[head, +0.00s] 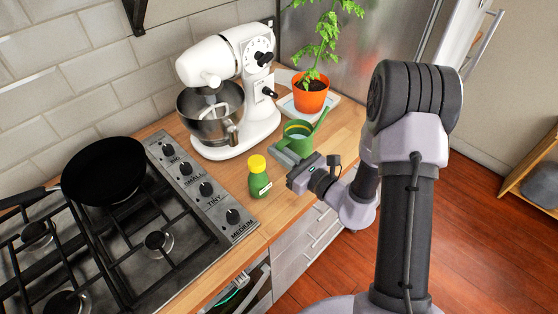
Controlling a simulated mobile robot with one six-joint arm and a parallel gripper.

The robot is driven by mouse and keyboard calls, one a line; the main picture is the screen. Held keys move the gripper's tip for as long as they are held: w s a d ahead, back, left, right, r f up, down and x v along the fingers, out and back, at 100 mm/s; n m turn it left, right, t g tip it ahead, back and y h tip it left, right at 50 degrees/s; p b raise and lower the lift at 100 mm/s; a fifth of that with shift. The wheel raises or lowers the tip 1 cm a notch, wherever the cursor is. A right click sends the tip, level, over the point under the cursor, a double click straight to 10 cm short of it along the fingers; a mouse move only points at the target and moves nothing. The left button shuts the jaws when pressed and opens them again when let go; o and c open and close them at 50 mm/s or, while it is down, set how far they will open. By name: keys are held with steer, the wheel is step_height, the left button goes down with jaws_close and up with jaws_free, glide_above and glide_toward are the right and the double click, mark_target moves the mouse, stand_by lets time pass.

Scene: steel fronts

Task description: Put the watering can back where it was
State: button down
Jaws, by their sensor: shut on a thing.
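The green watering can (298,133) is on or just above the wooden counter, between the stand mixer and the counter's front edge. Its spout points up and to the right, towards the potted plant. My gripper (290,160) reaches in from the right and is shut on the near side of the can. The exact grip is hard to make out at this size. I cannot tell whether the can's base touches the counter.
A green jar with a yellow lid (259,177) stands close to my gripper's left. A white stand mixer (237,75) is behind. An orange-potted plant (311,96) sits on a pale tray (285,104). A gas hob (125,235) with a black pan (104,170) is left.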

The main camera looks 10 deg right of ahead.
steer(key=shift+f+b, duration=0.6)
steer(key=shift+f, duration=0.95)
steer(key=shift+f, duration=0.2)
steer(key=c, duration=1.6)
jaws_free()
steer(key=shift+r, duration=0.1)
